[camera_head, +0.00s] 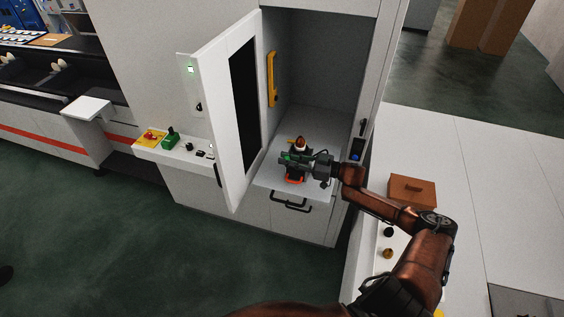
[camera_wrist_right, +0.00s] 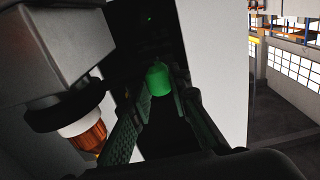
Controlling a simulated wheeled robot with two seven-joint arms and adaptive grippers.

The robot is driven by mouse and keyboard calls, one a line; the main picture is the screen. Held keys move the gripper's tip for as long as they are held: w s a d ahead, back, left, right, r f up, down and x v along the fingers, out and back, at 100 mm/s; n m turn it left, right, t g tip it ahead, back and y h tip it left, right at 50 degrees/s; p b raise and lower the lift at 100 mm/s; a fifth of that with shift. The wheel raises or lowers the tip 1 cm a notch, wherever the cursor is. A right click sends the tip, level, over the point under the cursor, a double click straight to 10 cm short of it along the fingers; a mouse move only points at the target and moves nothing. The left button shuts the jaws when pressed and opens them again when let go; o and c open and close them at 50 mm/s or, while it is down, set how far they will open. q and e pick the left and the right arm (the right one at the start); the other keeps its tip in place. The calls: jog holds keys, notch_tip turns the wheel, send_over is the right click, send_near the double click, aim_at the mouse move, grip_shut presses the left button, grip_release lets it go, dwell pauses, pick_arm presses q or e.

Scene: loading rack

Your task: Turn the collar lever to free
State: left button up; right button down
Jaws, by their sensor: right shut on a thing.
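My right gripper (camera_head: 294,159) reaches into the open cabinet from the right, low over its pull-out shelf (camera_head: 262,178). In the right wrist view its two green-padded fingers (camera_wrist_right: 152,112) are on either side of a green knob (camera_wrist_right: 158,79), which I take to be the collar lever's end. The gripper is shut on this knob. A white and copper part (camera_wrist_right: 85,134) with a black ring sits just beside the fingers. It also shows in the head view (camera_head: 299,143), behind the gripper. The lever's shaft and setting are hidden. My left gripper is not in view.
The white cabinet door (camera_head: 226,110) stands open left of the arm. A yellow handle (camera_head: 271,78) is inside the cabinet. An orange part (camera_head: 294,180) lies under the gripper. A control ledge (camera_head: 178,145) is at left, a brown box (camera_head: 412,191) at right.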

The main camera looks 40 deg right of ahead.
jog(key=shift+s+d+n+g+y+b, duration=0.25)
jog(key=shift+s+n+g+y+b, duration=0.45)
jog(key=shift+b, duration=0.65)
jog(key=shift+s+d+n+g+y+b, duration=0.2)
jog(key=shift+s+n+g+y+b, duration=0.15)
jog(key=shift+n+g+y+b, duration=0.75)
jog(key=shift+m, duration=0.3)
jog(key=c, duration=1.8)
grip_release()
jog(key=shift+o, duration=0.2)
jog(key=shift+d, duration=0.15)
jog(key=v, duration=1.1)
jog(key=shift+s+d, duration=0.2)
jog(key=shift+s, duration=0.2)
